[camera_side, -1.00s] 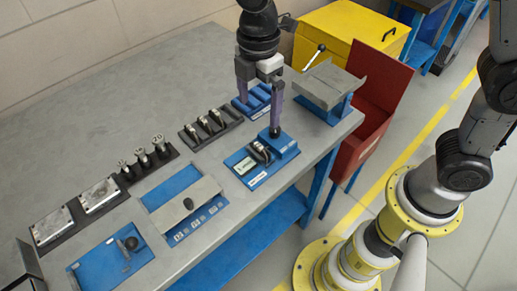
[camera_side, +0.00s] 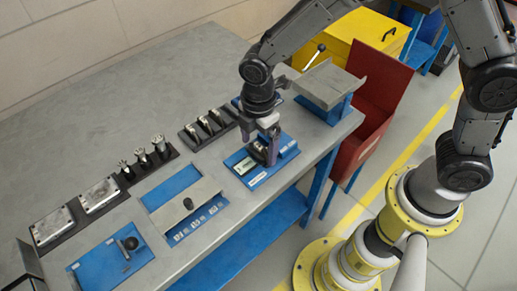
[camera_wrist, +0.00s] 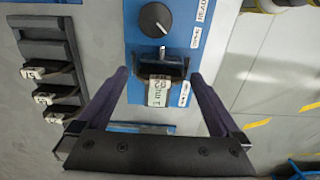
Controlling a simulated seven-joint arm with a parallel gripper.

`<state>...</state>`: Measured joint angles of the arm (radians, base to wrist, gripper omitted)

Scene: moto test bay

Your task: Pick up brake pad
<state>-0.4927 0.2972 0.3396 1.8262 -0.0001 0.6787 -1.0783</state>
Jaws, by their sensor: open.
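A blue fixture (camera_side: 254,178) on the bench holds a dark, plate-like part (camera_wrist: 160,67), likely the brake pad, standing in a slot. A pale tag (camera_wrist: 157,92) with lettering lies beside it in the wrist view; I cannot read it surely. My gripper (camera_side: 261,146) is over this fixture in the side view, with its fingers pointing down. In the wrist view my gripper (camera_wrist: 159,76) is open, one finger on each side of the dark part. No contact shows there. In the side view the fingers hide much of the part.
A black rack (camera_wrist: 52,45) with several tagged slim parts stands to the left. A round black knob (camera_wrist: 155,18) sits on the same blue fixture. A grey tilted plate on a blue stand (camera_side: 330,85) is to the right. A red bin (camera_side: 370,125) stands past the bench edge.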

